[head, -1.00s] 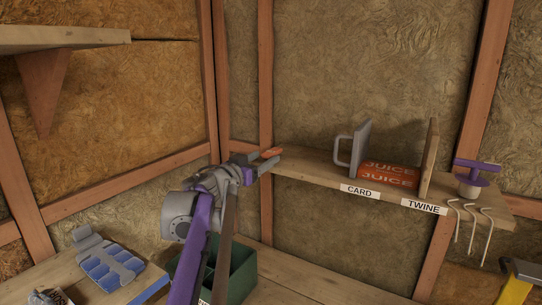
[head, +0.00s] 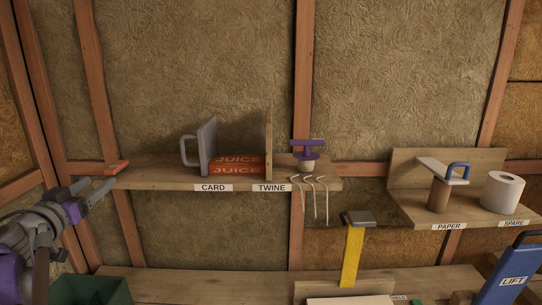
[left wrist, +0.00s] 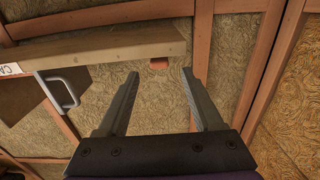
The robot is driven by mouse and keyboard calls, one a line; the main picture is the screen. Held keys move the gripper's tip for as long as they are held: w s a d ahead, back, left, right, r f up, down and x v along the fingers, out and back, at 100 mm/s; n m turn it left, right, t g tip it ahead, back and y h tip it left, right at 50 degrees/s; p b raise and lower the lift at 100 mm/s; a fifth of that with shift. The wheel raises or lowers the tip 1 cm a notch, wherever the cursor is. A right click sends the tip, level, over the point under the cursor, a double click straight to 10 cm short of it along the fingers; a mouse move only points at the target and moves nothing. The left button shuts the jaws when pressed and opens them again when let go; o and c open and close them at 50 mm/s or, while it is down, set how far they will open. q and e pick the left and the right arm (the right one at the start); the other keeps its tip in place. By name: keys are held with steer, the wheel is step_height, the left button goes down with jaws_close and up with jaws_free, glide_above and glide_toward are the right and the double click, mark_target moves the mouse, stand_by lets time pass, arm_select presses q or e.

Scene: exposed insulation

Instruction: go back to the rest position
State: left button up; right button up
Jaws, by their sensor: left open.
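My left gripper (head: 97,184) comes in from the left edge of the head view, by the left end of the wall shelf (head: 150,180). In the left wrist view its two fingers (left wrist: 160,74) are spread, with nothing between them. A small orange-red item (head: 117,167) lies at the shelf's left end, close beyond the fingertips. It also shows in the left wrist view (left wrist: 159,64), partly hidden by the shelf's wooden edge. I cannot tell whether a finger touches it. My right gripper is in neither current view.
The shelf holds a grey bookend with a handle (head: 207,146), red JUICE boxes (head: 238,166) and a purple-handled tool (head: 308,150). Hooks (head: 315,195) hang at its front. Right are a paper holder (head: 438,190) and white roll (head: 503,192). A green bin (head: 92,290) stands below.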

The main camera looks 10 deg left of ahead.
arm_select(q)
steer(key=shift+w+d+y, duration=0.15)
steer(key=shift+d+y, duration=0.15)
steer(key=shift+d, duration=0.15)
steer(key=s+d+f+g+h+p, duration=0.1)
steer(key=s+d+f+g, duration=0.3)
steer(key=s+d+f, duration=0.3)
steer(key=s+d+f+m+g+h+p, duration=0.1)
steer(key=s+d+f+g, duration=0.3)
steer(key=d+f, duration=0.9)
steer(key=s+d+f+m+g+h+p, duration=0.1)
steer(key=s+d+f+g+p, duration=0.2)
steer(key=s+d+f, duration=0.7)
step_height(320, 180, down, 5)
steer(key=shift+d+r+g+h, duration=0.1)
steer(key=shift+d+g+h, duration=0.3)
steer(key=shift+g, duration=0.3)
